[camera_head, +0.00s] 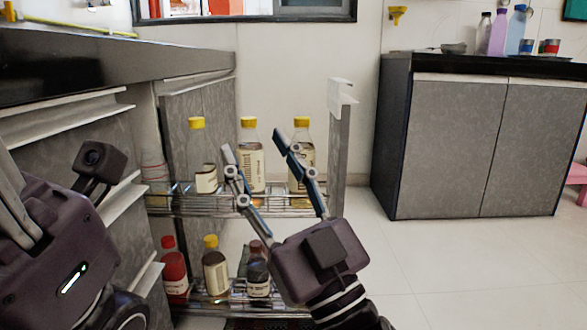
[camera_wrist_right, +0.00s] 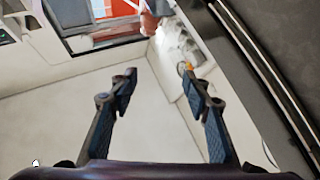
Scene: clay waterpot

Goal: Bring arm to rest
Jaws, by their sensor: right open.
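My right gripper (camera_head: 254,145) is open, its two fingers pointing up and apart in front of the pull-out rack (camera_head: 190,207). No object shows between its fingers in the right wrist view (camera_wrist_right: 160,80). From the head view I cannot tell whether the fingers touch the bottles behind them. My left gripper (camera_head: 12,215) is at the left edge, mostly cut off, beside the grey drawers; its fingertips are not clear.
The rack holds yellow-capped bottles (camera_head: 196,150) on top and several bottles (camera_head: 215,268) below. A white-topped panel (camera_head: 338,150) closes its right end. A dark counter (camera_head: 110,68) is at left, a grey cabinet (camera_head: 455,140) at right. The floor (camera_head: 440,270) between is clear.

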